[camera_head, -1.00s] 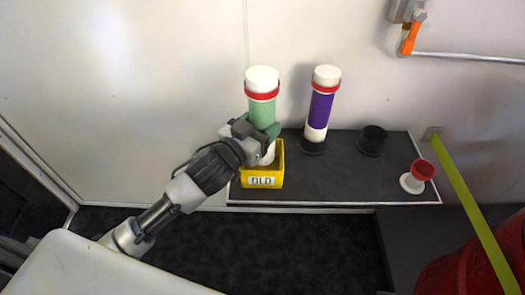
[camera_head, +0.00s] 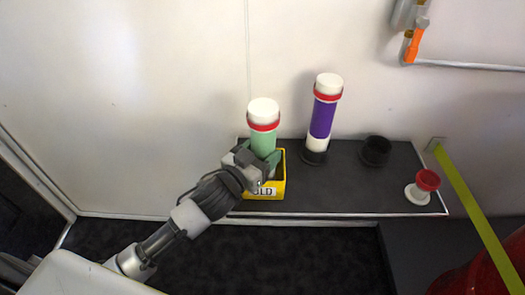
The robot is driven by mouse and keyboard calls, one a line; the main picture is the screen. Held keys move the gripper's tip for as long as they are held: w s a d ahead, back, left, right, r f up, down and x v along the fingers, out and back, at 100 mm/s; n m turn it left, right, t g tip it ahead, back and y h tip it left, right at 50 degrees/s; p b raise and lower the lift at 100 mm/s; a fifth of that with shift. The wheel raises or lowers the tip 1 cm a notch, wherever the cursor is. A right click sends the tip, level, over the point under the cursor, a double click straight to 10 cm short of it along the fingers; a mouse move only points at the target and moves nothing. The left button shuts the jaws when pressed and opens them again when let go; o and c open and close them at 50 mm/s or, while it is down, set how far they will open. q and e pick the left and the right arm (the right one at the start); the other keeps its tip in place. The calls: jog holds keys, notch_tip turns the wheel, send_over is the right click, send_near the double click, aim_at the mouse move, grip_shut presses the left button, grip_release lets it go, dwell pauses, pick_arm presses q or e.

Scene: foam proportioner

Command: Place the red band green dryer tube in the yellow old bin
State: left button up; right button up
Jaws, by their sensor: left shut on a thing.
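The green dryer tube (camera_head: 263,142) with a red band and white cap stands upright at the yellow bin (camera_head: 279,188). The bin is labelled OLD and sits at the left end of the dark shelf. My left gripper (camera_head: 266,164) is shut on the green tube around its lower part, in front of and above the bin. The tube's lower end is hidden by the gripper and the bin wall, so I cannot tell whether it touches the bin floor. My right gripper is not in view.
A purple tube (camera_head: 322,120) with a red band stands in a black holder on the dark shelf (camera_head: 345,190). An empty black holder (camera_head: 376,151) and a red and white cup-shaped piece (camera_head: 424,187) are to its right. A yellow-green strap (camera_head: 480,222) crosses at right.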

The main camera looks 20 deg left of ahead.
pick_arm(q)
jog(key=o, duration=1.2)
jog(key=shift+c, duration=0.2)
jog(key=shift+r, duration=0.2)
jog(key=shift+s+a+f, duration=0.1)
jog(key=shift+s+f, duration=0.05)
jog(key=shift+s, duration=0.2)
jog(key=p+v, duration=0.1)
jog(key=v, duration=0.9)
jog(key=s+a+f+n+g+y, duration=0.2)
jog(key=s+f+g+y, duration=0.4)
jog(key=s+f+g, duration=0.7)
notch_tip(320, 180, down, 2)
jog(key=s, duration=0.2)
jog(key=shift+s+f+g, duration=0.2)
jog(key=shift+s+g, duration=0.05)
jog(key=shift+g, duration=0.05)
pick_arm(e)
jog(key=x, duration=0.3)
